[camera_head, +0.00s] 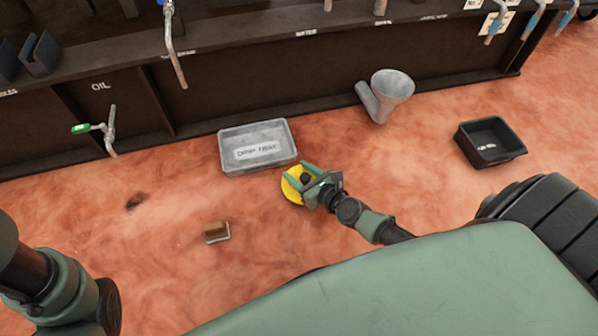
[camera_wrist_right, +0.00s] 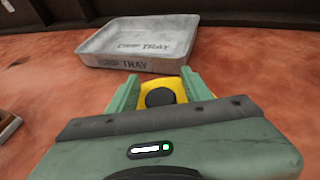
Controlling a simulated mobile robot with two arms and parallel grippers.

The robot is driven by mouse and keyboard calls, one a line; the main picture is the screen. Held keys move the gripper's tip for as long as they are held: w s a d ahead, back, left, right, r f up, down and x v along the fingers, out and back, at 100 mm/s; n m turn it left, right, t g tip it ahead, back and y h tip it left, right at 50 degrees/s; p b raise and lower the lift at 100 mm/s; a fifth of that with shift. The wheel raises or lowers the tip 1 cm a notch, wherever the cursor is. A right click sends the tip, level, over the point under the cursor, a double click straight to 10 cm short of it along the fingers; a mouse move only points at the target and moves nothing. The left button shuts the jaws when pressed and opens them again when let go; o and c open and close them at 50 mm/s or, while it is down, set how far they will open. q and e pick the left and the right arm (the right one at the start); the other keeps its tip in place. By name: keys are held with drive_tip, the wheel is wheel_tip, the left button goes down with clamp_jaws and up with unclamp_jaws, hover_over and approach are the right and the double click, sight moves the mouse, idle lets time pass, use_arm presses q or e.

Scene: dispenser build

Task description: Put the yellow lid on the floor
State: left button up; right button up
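The yellow lid (camera_head: 291,193) is a round disc with a black knob. It lies flat at floor level, just to the right of and in front of the grey drip tray; whether it fully touches the floor is hard to tell. My right gripper (camera_head: 304,176) is over the lid with its fingers apart on either side of the knob. In the right wrist view, yellow lid surface (camera_wrist_right: 160,83) shows between the open fingers (camera_wrist_right: 160,92) and around the knob. The gripper hides part of the lid. My left arm shows at lower left, its gripper out of view.
The drip tray (camera_head: 228,160) is close behind the lid. A brown-topped block (camera_head: 216,232) lies to the left. A grey funnel (camera_head: 392,88) and a black bin (camera_head: 490,142) stand to the right. A dark shelf unit (camera_head: 260,85) with taps runs along the back. Red floor is bare around the lid.

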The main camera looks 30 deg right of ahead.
drive_tip(key=shift+r, duration=0.25)
drive_tip(key=p+v, duration=0.2)
drive_tip(key=v, duration=1)
